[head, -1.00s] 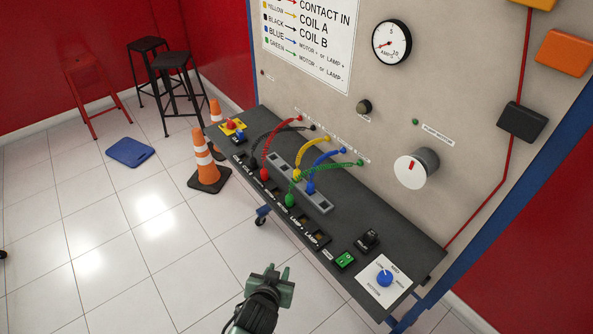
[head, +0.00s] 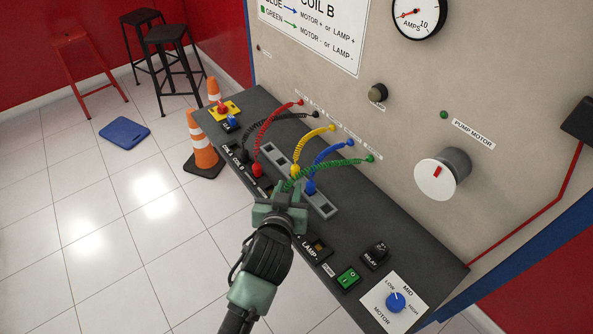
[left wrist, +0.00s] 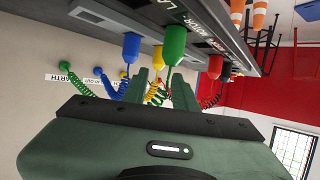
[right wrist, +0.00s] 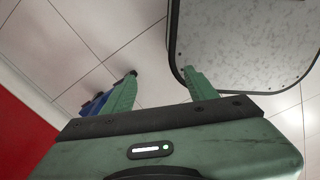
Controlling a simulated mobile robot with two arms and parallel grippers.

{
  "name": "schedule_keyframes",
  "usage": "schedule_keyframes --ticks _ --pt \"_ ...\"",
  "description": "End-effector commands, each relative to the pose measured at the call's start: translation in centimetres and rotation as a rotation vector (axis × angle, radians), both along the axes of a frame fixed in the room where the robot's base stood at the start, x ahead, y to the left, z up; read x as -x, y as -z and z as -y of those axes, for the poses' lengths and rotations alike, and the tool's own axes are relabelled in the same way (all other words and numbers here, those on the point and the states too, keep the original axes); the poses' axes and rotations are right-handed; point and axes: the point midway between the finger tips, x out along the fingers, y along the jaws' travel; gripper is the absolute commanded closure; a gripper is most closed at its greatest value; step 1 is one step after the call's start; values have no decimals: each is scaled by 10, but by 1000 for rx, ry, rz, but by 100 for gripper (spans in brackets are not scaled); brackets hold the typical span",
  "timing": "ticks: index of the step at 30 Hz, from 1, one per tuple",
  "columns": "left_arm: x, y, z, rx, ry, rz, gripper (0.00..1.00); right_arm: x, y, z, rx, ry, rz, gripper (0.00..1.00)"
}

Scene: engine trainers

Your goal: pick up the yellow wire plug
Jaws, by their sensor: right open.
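The yellow wire plug (head: 296,171) stands in the console's socket strip, and its yellow coiled wire (head: 317,136) runs up to the wall panel. In the left wrist view the yellow plug (left wrist: 158,54) is between the blue plug (left wrist: 131,47) and the nearer green plug (left wrist: 174,45), which stands in front of it. My left gripper (head: 281,190) is at the console's front edge, just short of the plugs, and hides part of the green one. Its fingers (left wrist: 158,90) are apart, with nothing held. My right gripper (right wrist: 160,85) is open and empty, over the floor.
The red plug (head: 258,169) and a black wire (head: 268,137) are left of the yellow plug. The blue wire (head: 332,158) and green wire (head: 335,167) are to its right. The panel wall rises behind. A relay (head: 376,256) and motor knob (head: 396,302) are on the console's right.

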Motion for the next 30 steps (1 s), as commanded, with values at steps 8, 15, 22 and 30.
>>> schedule_keyframes --ticks 8,15,22,30 --pt "-21 10 3 -1 -1 2 72 -4 0 -11 -13 2 4 42" --pt "-43 14 8 -2 0 2 72 -17 -12 -13 -16 1 26 42" --pt "-69 25 13 -1 0 1 72 -13 -17 -9 -11 -1 20 42" --pt "-73 28 14 2 1 2 72 -11 -17 -4 -5 -3 16 42"
